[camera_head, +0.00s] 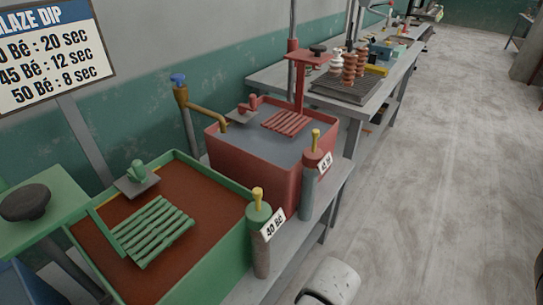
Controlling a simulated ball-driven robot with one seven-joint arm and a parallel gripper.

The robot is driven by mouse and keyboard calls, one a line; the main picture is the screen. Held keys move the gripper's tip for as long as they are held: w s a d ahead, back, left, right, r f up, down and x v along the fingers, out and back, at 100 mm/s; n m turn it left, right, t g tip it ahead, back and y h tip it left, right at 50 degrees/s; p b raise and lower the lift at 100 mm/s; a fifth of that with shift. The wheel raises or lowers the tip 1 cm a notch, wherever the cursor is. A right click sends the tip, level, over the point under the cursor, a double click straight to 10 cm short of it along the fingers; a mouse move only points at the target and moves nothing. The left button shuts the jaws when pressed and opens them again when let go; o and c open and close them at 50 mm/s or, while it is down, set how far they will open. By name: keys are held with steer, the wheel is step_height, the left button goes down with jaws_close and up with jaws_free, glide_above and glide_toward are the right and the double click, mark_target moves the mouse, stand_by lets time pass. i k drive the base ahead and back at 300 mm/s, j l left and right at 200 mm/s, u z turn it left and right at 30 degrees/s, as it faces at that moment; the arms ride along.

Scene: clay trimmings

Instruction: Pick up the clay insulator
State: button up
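Several ribbed insulators stand upright together on a dark flat board (338,91) on the far workbench. One is pale whitish (336,62), at the left of the group. A brown insulator (349,69) stands in front and another brown insulator (361,60) stands behind it to the right. They are small in this view, and I cannot tell which is the clay one. A white rounded part at the bottom edge looks like my own arm. My gripper's fingers do not show, so its state is hidden.
A green tank (240,262) of brown liquid and a red tank (276,174) of grey liquid hold slatted racks. Capped cylinders (260,245) stand at their right side. The grey workbench (384,92) runs back. The concrete floor (440,190) on the right is open.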

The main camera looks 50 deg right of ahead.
mark_target(335, 63)
steer(key=z, duration=1.6)
